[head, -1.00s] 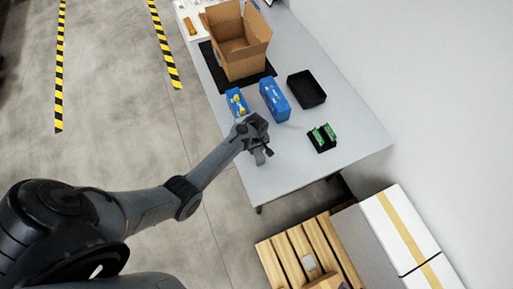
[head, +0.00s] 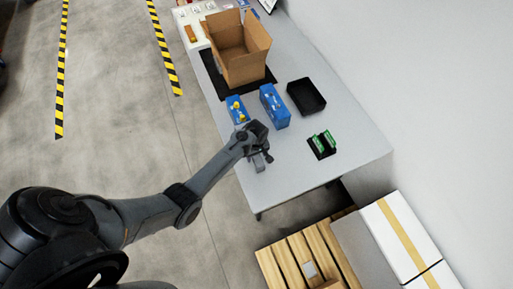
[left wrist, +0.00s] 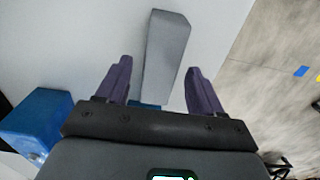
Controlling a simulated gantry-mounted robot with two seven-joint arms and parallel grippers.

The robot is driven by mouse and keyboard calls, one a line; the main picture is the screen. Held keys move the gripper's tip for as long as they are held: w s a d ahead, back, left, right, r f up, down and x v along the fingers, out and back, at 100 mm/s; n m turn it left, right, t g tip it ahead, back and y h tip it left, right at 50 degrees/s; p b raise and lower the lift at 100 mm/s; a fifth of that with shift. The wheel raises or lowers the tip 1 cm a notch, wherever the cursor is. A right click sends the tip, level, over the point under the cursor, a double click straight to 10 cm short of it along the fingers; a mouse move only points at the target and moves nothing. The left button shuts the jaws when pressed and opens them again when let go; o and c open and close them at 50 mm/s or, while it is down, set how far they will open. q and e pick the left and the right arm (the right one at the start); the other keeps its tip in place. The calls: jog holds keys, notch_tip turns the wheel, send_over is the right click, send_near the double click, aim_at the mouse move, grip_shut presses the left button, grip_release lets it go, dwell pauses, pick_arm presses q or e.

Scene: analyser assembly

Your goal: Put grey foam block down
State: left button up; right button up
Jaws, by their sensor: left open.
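The grey foam block (left wrist: 166,55) is a long pale bar on the grey-white table, seen in the left wrist view. In the head view the block (head: 258,163) shows only as a small piece below my gripper. My left gripper (left wrist: 158,80) is open, with one dark finger on each side of the block's near end and gaps between the fingers and the block. In the head view my left gripper (head: 261,157) is low over the table's near left edge. My right gripper is not in view.
The table's left edge is close to my gripper.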

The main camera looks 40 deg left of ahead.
aim_at(256, 156)
pick_arm(q)
notch_tip(256, 156, up, 11)
jog(key=s+d+r+m+t, duration=0.1)
jog(key=s+d+r+m, duration=0.2)
jog(key=s+m, duration=0.2)
jog(key=s+d+r+m+t, duration=0.1)
jog(key=s+d+r+m, duration=0.2)
jog(key=s, duration=0.7)
jog(key=s+d+r+m+t, duration=0.1)
jog(key=s+d+r+m, duration=0.2)
jog(key=s+r+m, duration=0.2)
jog(key=shift+s+d+m+t+p, duration=0.3)
jog(key=shift+s+m+p, duration=0.15)
jog(key=shift+s+m, duration=0.7)
jog(key=shift+s+r, duration=0.1)
jog(key=shift+r, duration=0.05)
notch_tip(256, 156, up, 9)
jog(key=p, duration=0.9)
